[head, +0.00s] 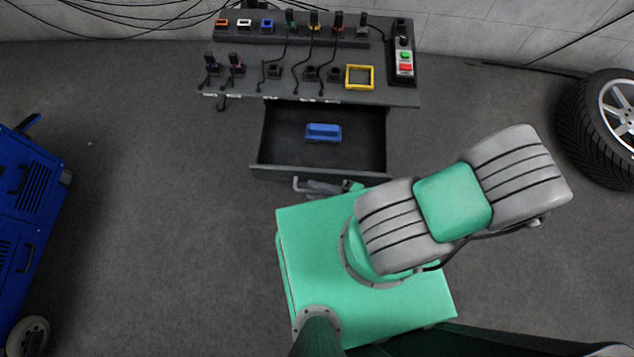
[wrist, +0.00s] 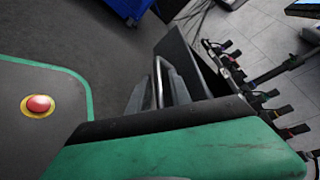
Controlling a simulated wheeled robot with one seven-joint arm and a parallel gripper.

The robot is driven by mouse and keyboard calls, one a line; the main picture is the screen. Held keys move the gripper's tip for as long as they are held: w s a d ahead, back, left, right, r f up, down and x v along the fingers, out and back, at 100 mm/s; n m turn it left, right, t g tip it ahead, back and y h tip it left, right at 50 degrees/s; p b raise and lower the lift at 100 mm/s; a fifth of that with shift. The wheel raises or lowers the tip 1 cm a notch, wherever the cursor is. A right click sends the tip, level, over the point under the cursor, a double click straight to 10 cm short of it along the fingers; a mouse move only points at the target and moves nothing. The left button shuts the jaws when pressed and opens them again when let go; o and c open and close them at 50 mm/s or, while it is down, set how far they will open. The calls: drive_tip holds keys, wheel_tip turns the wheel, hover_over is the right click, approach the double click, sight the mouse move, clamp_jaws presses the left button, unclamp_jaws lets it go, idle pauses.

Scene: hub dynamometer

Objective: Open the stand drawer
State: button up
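The stand drawer (head: 262,140) is pulled out from under the bench top, and its inside shows. A blue block-like object (head: 323,132) lies in it. The drawer's bar handle (head: 296,184) runs along its front; the arm and gripper hide much of it. My gripper (head: 325,187) is at the drawer front, by the handle. In the wrist view, the two grey fingers (wrist: 159,76) stand apart on either side of the handle bar (wrist: 158,88), with small gaps visible; contact is hard to tell. The drawer front (wrist: 182,60) is just beyond them.
The bench top (head: 320,92) carries plugs, cables, a yellow frame (head: 360,77) and a button box (head: 404,62). A blue cabinet (head: 28,215) on wheels stands left, a tyre (head: 597,115) right. The floor left of the drawer is clear.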

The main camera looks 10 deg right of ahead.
drive_tip(key=shift+o, duration=0.6)
drive_tip(key=shift+d, duration=0.1)
drive_tip(key=p+v, duration=0.1)
drive_tip(key=v, duration=0.6)
drive_tip(key=shift+s+d, duration=0.2)
drive_tip(key=shift+s, duration=0.05)
